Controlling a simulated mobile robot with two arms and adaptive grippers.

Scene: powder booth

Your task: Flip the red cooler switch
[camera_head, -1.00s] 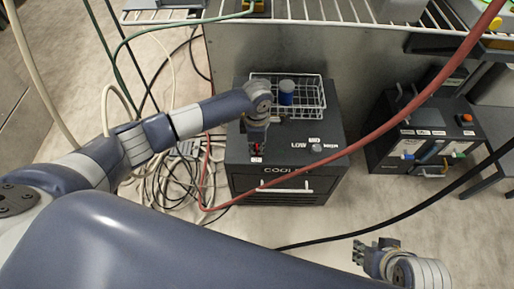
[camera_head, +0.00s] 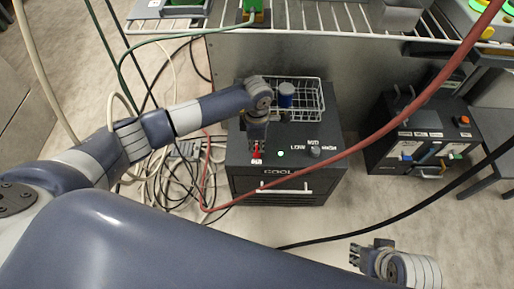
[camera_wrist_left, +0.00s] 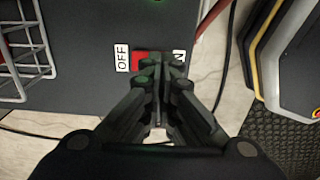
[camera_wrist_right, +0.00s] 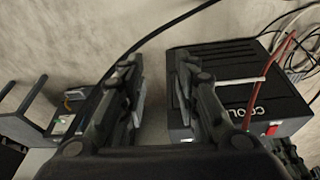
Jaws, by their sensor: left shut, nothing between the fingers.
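The black cooler (camera_head: 290,170) stands on the floor with LOW, MID and HIGH markings around a knob (camera_head: 315,152). Its red switch (camera_head: 256,155) is on the top near the front left. In the left wrist view the red switch (camera_wrist_left: 138,61) shows beside the OFF label (camera_wrist_left: 122,58); its other side is hidden behind my fingers. My left gripper (camera_head: 257,144) is shut and empty, pointing down at the switch; I cannot tell whether it touches. A small pale green light (camera_head: 280,153) shows on the cooler top. My right gripper (camera_wrist_right: 157,85) is open and empty, away from the cooler.
A wire basket (camera_head: 305,108) with a blue cylinder (camera_head: 286,95) sits on the cooler's back. A red hose (camera_head: 395,115) crosses in front of the cooler's right side. Loose cables (camera_head: 175,175) lie at its left. Another black unit (camera_head: 420,140) stands to the right.

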